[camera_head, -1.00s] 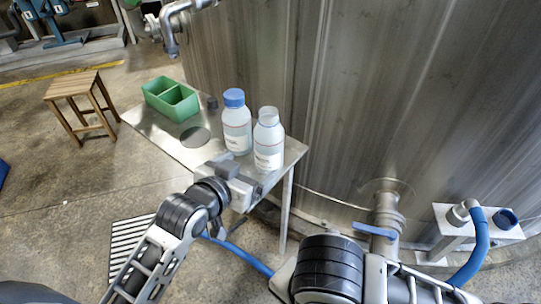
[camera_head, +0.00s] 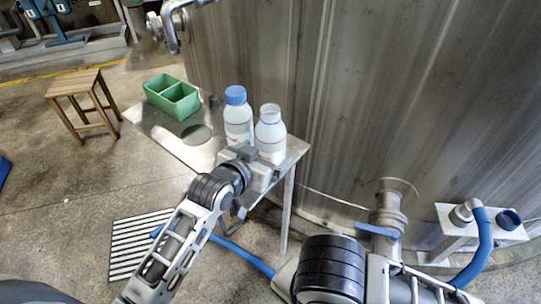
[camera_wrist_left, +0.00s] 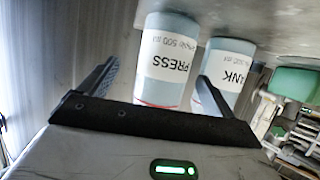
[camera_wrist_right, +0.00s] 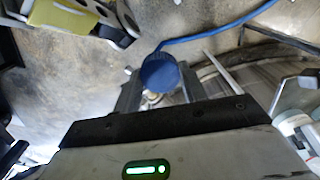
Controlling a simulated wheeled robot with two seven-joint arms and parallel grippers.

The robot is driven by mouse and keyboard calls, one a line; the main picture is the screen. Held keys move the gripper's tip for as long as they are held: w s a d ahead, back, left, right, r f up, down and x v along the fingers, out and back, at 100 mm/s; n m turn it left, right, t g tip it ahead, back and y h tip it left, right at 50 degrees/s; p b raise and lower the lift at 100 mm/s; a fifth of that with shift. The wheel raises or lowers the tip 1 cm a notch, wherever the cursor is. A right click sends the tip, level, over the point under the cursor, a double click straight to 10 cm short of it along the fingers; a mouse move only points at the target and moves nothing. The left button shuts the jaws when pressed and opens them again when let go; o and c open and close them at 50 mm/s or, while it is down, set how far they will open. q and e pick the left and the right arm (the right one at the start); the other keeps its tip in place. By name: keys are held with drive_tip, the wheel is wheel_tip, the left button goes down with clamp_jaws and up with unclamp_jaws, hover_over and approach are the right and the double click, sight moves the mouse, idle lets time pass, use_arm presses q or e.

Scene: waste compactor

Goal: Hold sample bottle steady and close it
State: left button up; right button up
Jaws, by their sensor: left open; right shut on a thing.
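The open sample bottle (camera_head: 270,132) stands upright on the steel table, its white neck bare. In the left wrist view this bottle (camera_wrist_left: 168,58) reads "PRESS", upside down. My left gripper (camera_wrist_left: 157,80) is open in front of it, one finger on each side, not closed on it. The right-hand finger overlaps the blank bottle (camera_wrist_left: 230,68) in that view. That second bottle (camera_head: 237,122) wears a blue cap and stands to the left in the head view. My right gripper (camera_wrist_right: 160,80) is shut on a loose blue cap (camera_wrist_right: 159,72); its fingers are outside the head view.
A green divided crate (camera_head: 172,97) and a round dark patch (camera_head: 196,135) are on the steel table (camera_head: 150,125). A large steel tank (camera_head: 400,90) stands close behind the bottles. A blue valve handle (camera_head: 376,230) and hose (camera_head: 480,250) are at the right. A stool (camera_head: 75,90) stands left.

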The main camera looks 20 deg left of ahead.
sight(271, 149)
use_arm(q)
drive_tip(key=x, duration=0.3)
drive_tip(key=b+x, duration=0.1)
drive_tip(key=x, duration=0.1)
drive_tip(key=shift+w+a+f, duration=0.1)
drive_tip(key=shift+a+f, duration=0.15)
drive_tip(key=shift+a, duration=0.05)
use_arm(e)
drive_tip(key=shift+f, duration=0.5)
